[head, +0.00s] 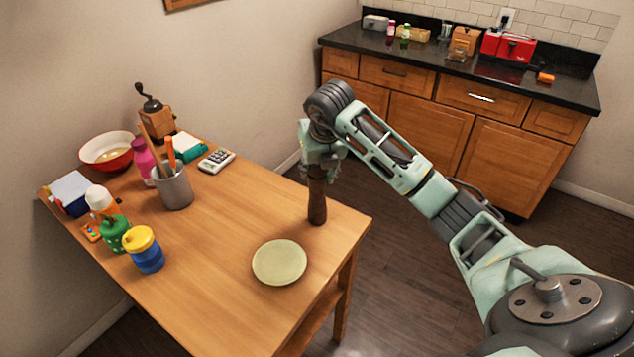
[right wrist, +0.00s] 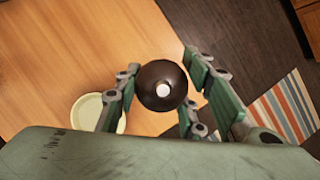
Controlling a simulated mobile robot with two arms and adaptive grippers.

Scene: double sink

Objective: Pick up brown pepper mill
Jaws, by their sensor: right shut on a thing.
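The brown pepper mill (head: 317,200) stands upright at the right part of the wooden table, near its far right edge. My right gripper (head: 316,168) comes down from above and is shut on the upper part of the mill, which hides the mill's top in the head view. In the right wrist view the mill's dark round top (right wrist: 162,86) with a pale spot shows between the fingers of my right gripper (right wrist: 160,98). Whether the mill's base touches the table is hard to tell. My left gripper is not in view.
A pale green plate (head: 279,262) lies in front of the mill. A grey utensil cup (head: 174,188), a blue and yellow jar (head: 145,250), a calculator (head: 216,160), a coffee grinder (head: 156,118) and a red-rimmed bowl (head: 107,150) stand farther left. The table's middle is clear. A counter (head: 450,68) stands behind.

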